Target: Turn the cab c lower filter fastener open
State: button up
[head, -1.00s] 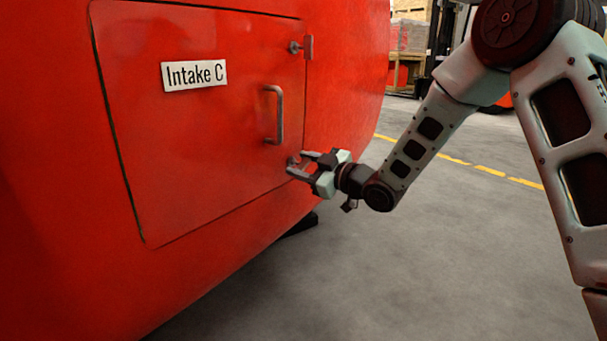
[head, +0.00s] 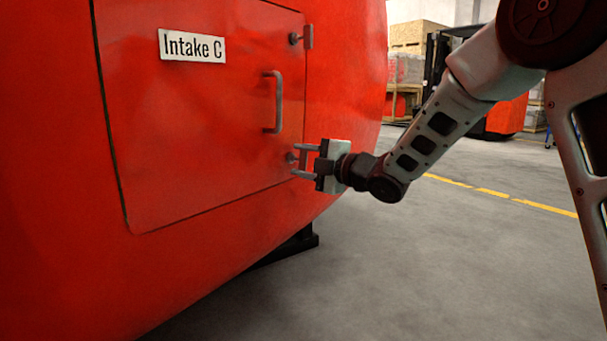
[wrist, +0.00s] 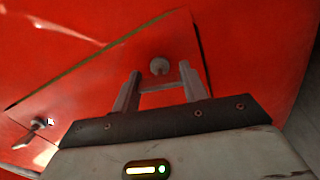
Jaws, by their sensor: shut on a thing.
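The red door labelled Intake C (head: 205,120) is closed in the red cab side. Its lower fastener (head: 291,157), a small grey knob near the lower right edge, also shows beyond my fingers in the wrist view (wrist: 159,66). My gripper (head: 302,160) reaches it from the right, fingers one above the other in the head view. In the wrist view the gripper (wrist: 161,82) has a grey bar between its fingers, and it is shut on the fastener. The fingers partly hide the fastener, so its exact angle is unclear.
The door's grey handle (head: 273,102) stands above the gripper. The upper fastener (head: 296,39) sits at the top right edge with its plate upright. Open grey floor (head: 430,270) lies to the right. Crates and a forklift stand far behind.

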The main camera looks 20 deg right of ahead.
jog(key=shift+f+n+b, duration=0.1)
jog(key=shift+n+b, duration=0.8)
jog(key=shift+n, duration=0.1)
jog(key=o, duration=1)
jog(key=p+v, duration=0.5)
jog(key=v, duration=1.2)
jog(key=shift+s, duration=0.2)
